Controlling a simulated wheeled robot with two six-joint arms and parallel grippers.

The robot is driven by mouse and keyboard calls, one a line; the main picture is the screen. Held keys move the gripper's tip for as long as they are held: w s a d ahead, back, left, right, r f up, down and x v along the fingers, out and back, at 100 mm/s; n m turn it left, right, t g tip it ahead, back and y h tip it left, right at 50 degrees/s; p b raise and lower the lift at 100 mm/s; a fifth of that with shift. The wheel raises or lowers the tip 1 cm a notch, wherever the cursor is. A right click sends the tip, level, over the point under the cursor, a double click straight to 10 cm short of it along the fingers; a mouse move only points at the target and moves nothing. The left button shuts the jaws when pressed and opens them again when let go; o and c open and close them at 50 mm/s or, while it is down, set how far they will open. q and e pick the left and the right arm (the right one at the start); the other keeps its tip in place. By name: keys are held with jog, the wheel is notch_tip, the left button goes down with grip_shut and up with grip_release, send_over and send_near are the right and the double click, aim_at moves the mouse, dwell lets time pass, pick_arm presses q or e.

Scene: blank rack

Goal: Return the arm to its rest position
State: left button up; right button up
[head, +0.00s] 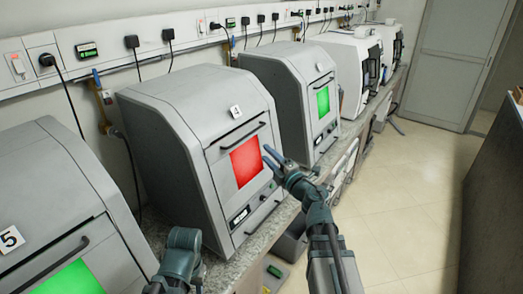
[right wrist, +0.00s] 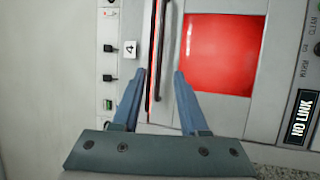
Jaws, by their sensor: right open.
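My right gripper (head: 268,156) is in front of the grey machine marked 4 (head: 165,125), near its red window (head: 247,160). In the right wrist view its two blue fingers (right wrist: 160,75) are apart with nothing held between them. The machine's dark door handle (right wrist: 164,40) lies beyond the gap between the fingertips, and the red window (right wrist: 218,55) is to the right. A thin red-orange strip runs beside the handle. A teal part of my left arm (head: 182,255) shows at the bottom of the head view; its fingers are not visible.
The machine marked 5 (head: 45,190) stands at the left and another with a green window (head: 323,100) stands beyond, all along a stone counter (head: 226,268). White machines (head: 345,55) stand farther back. Open floor (head: 410,220) lies to the right, bounded by a dark cabinet (head: 495,200).

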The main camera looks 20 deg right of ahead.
jog(key=shift+s+d, duration=0.15)
jog(key=shift+s, duration=0.35)
jog(key=s+a+f+m+g+h, duration=0.3)
jog(key=f+m+g+h, duration=0.15)
jog(key=f+m, duration=0.35)
jog(key=s+a+f+m+g+h, duration=0.3)
jog(key=s+f+m+g+h, duration=0.15)
jog(key=f+m, duration=0.4)
jog(key=s+a+f+g+y, duration=0.1)
jog(key=s+a+f+g, duration=0.2)
jog(key=s+a, duration=0.3)
jog(key=s+a+f+g+y, duration=0.2)
jog(key=s+a+f+g, duration=0.2)
jog(key=s, duration=0.6)
jog(key=shift+s+a+g, duration=0.4)
jog(key=shift+a+g, duration=0.75)
jog(key=shift+g, duration=0.05)
jog(key=shift+m, duration=0.25)
